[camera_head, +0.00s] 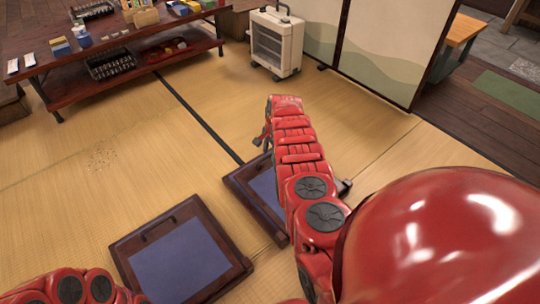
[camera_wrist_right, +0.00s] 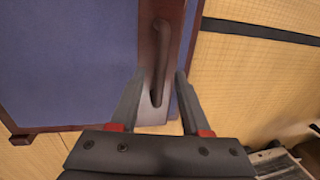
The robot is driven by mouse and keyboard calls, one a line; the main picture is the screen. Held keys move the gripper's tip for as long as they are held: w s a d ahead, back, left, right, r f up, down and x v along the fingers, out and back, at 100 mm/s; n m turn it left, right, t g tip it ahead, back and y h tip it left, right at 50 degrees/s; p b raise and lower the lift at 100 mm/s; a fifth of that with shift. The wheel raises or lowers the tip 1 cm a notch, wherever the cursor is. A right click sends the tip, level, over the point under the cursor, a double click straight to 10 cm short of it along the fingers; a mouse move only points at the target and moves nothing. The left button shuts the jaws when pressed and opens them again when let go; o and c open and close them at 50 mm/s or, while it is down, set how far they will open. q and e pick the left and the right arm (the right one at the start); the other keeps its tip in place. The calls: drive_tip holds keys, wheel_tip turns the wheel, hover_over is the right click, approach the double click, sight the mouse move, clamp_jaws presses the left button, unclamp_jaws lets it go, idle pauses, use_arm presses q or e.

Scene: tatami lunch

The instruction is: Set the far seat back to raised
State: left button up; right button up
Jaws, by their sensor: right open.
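The far seat (camera_head: 235,182) is a dark wooden frame with a blue panel, low on the tatami in the head view and partly hidden by my right arm. It looks folded flat. In the right wrist view, its blue panel (camera_wrist_right: 70,60) and wooden rail (camera_wrist_right: 174,40) fill the left and middle. A dark handle (camera_wrist_right: 160,62) stands on the rail. My right gripper (camera_wrist_right: 159,80) is open, with its fingers either side of the rail's lower end and the handle between or just beyond them; contact is unclear. It shows small in the head view (camera_head: 264,140). My left gripper is out of view.
A nearer seat (camera_head: 182,262) of the same kind lies flat at bottom centre-left. A low red-brown table (camera_head: 100,48) with goods stands at the upper left. A white heater (camera_head: 275,42) and folding screen (camera_head: 388,45) stand behind. Tatami (camera_head: 100,160) is clear at left.

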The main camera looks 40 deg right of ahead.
clamp_jaws()
idle(1.4)
